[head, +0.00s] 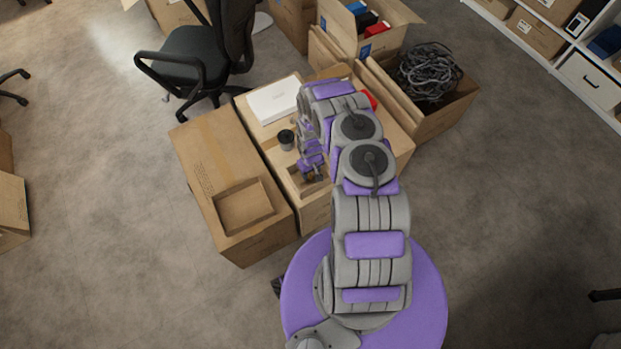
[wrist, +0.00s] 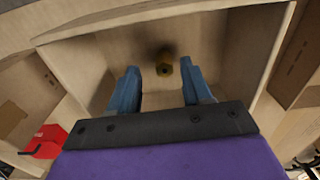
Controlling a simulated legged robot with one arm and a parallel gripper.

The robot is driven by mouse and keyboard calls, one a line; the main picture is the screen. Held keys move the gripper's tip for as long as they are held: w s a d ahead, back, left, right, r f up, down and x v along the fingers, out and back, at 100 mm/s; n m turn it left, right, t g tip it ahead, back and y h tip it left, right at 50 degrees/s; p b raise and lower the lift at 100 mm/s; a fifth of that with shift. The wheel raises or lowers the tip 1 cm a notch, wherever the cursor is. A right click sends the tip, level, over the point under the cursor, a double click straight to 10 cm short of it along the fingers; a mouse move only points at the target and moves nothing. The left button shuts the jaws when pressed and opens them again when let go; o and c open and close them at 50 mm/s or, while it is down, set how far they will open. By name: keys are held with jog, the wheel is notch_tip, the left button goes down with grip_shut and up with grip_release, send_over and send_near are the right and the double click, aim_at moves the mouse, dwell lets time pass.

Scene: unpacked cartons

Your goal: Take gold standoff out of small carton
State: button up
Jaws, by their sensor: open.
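The gold standoff (wrist: 164,67) shows in the wrist view as a small yellowish round end near the bottom of the small carton, with a dark shadow around it. The small carton (wrist: 72,52) is open, and its walls surround the standoff. In the head view the carton (head: 294,184) sits near the front edge of a large box, partly hidden by my arm. My gripper (wrist: 160,84) is open, its two blue fingers pointing into the carton, one on each side of the standoff's line. The fingers do not visibly touch it. In the head view my gripper (head: 312,172) is over the carton.
A dark cup (head: 286,139) and a white box (head: 274,101) stand behind the carton. A shallow open tray (head: 245,206) lies on the neighbouring box to the left. A red object (wrist: 45,141) is nearby. A carton of cables (head: 430,75) stands at the back right.

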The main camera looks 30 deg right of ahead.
notch_tip(320, 180, down, 2)
jog(key=shift+a+r, duration=0.15)
jog(key=shift+a, duration=0.4)
jog(key=shift+c, duration=0.6)
jog(key=c, duration=0.3)
jog(key=shift+d, duration=0.45)
jog(key=c, duration=0.4)
jog(key=shift+a, duration=0.1)
grip_shut()
